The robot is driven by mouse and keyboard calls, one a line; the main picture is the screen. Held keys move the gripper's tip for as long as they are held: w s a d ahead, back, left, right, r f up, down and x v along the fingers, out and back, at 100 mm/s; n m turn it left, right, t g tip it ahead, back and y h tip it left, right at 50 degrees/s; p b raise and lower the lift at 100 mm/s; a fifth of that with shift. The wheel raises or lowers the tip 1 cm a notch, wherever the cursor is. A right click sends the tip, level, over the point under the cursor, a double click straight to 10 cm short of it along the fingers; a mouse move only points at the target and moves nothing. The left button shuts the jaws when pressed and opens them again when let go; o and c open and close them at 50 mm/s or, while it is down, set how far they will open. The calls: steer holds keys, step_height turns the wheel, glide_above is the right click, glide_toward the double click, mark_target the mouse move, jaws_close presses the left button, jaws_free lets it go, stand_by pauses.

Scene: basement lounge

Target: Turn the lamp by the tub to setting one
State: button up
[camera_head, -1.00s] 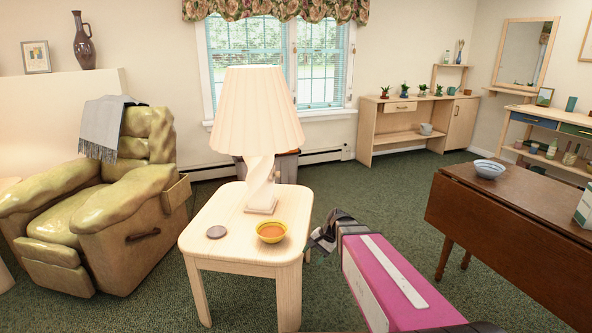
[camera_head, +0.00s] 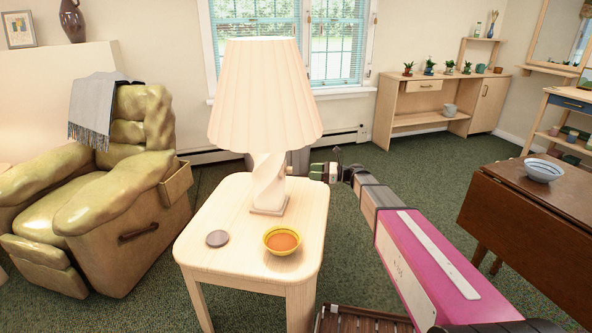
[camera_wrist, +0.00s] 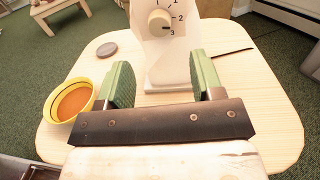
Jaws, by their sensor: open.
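The lamp (camera_head: 267,92) has a pleated cream shade and a twisted white base, and stands on a pale wooden side table (camera_head: 215,262). In the wrist view the lamp base (camera_wrist: 168,72) carries a round cream knob (camera_wrist: 159,21) with a dial marked 1, 2 and 3. A dark mark on the knob appears to point near 3. My gripper (camera_head: 328,172) is just right of the lamp base in the head view. In the wrist view my gripper (camera_wrist: 160,75) is open and empty, its green fingers apart, with the knob beyond them. No tub is clearly identifiable.
A yellow bowl (camera_head: 282,242) with orange-brown contents and a round grey disc (camera_head: 217,238) sit on the table. A green armchair (camera_head: 120,220) is at left. A brown drop-leaf table (camera_head: 500,210) stands at right. Green carpet lies between.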

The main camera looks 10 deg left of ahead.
mark_target(289, 170)
steer(key=a, duration=0.9)
steer(key=shift+s+a, duration=0.2)
steer(key=shift+s, duration=0.25)
steer(key=c, duration=0.9)
